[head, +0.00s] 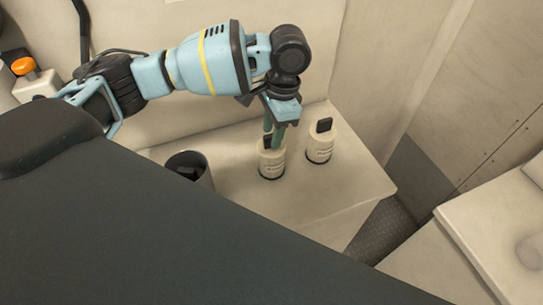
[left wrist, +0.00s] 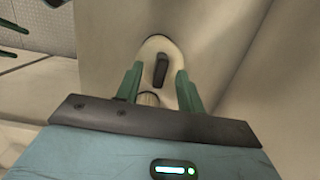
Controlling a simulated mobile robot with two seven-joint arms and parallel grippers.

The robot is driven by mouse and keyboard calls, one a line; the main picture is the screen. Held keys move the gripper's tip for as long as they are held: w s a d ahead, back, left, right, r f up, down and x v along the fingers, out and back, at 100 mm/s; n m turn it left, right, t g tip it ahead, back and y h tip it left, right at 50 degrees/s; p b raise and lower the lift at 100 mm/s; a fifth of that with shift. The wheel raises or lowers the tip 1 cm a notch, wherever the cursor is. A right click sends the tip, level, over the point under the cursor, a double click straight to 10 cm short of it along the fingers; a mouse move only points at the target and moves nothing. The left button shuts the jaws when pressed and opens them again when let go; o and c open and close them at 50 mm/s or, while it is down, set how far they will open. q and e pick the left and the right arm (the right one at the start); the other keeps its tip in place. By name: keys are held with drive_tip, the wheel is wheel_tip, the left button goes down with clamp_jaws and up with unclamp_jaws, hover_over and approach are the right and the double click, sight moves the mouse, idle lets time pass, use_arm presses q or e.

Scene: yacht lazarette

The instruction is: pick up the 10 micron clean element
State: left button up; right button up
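Two cream cylindrical elements with black tab handles stand upright on the pale bench in the head view. The left element (head: 271,163) is under my left gripper (head: 273,137); the right element (head: 320,146) stands apart beside it. Their labels are too small to read, so I cannot tell which is the 10 micron one. In the left wrist view, the green fingers of my left gripper (left wrist: 160,72) are spread either side of an element (left wrist: 160,45) and its black tab. I see a gap between fingers and tab. My right gripper is not in view.
A dark open cup (head: 188,162) stands on the bench (head: 300,204) left of the elements. An orange knob (head: 24,66) is at the far left. A wall rises behind the bench. The bench's right end is clear, with a dark floor gap (head: 385,232) beyond it.

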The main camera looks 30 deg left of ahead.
use_arm(q)
wheel_tip(320, 180, down, 2)
drive_tip(key=shift+s+a+f, duration=0.1)
clamp_jaws()
idle(0.4)
